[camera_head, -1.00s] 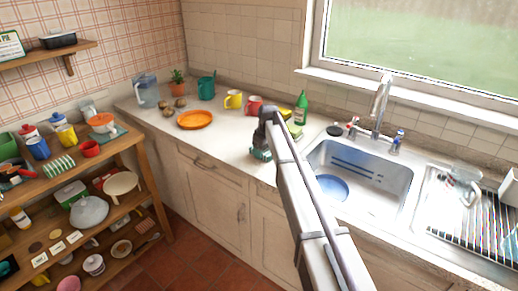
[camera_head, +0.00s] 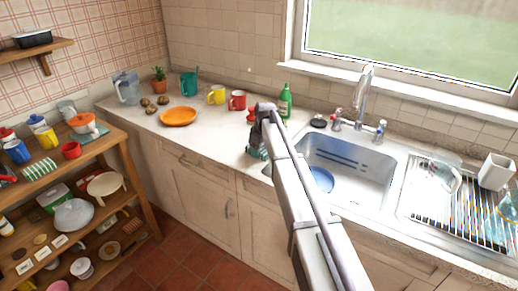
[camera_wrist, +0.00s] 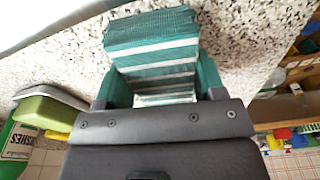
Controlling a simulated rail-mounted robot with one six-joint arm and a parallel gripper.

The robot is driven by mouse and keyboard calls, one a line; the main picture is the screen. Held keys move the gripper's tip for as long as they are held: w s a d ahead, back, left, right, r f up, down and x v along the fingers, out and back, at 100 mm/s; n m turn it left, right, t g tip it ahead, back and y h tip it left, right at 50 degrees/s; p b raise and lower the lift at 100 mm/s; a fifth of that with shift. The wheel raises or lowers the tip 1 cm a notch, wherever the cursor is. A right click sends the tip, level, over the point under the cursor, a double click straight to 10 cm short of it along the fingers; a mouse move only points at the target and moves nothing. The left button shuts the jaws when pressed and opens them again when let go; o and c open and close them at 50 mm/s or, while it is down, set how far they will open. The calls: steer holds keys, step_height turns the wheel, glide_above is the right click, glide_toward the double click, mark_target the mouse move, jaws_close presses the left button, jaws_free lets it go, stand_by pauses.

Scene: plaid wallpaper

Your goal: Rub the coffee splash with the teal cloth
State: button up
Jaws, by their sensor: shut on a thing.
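My gripper (camera_wrist: 158,92) is shut on the teal cloth (camera_wrist: 152,38), a folded bundle with white stripes that sticks out beyond the fingers in the wrist view. In the head view the cloth (camera_head: 256,153) shows as a small teal patch below my gripper, at the counter's front part left of the sink. The cloth is over or on the speckled counter (camera_wrist: 255,45); I cannot tell whether it touches. I see no coffee splash in either view; my arm and the cloth hide part of the counter.
The sink (camera_head: 345,170) with a blue bowl (camera_head: 321,180) lies right of my gripper. An orange plate (camera_head: 178,116) lies to the left, with bare counter between.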

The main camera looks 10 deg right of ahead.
steer(key=shift+r+p, duration=2.9)
steer(key=shift+r, duration=0.1)
steer(key=shift+r, duration=0.1)
step_height(320, 180, up, 3)
steer(key=p, duration=0.3)
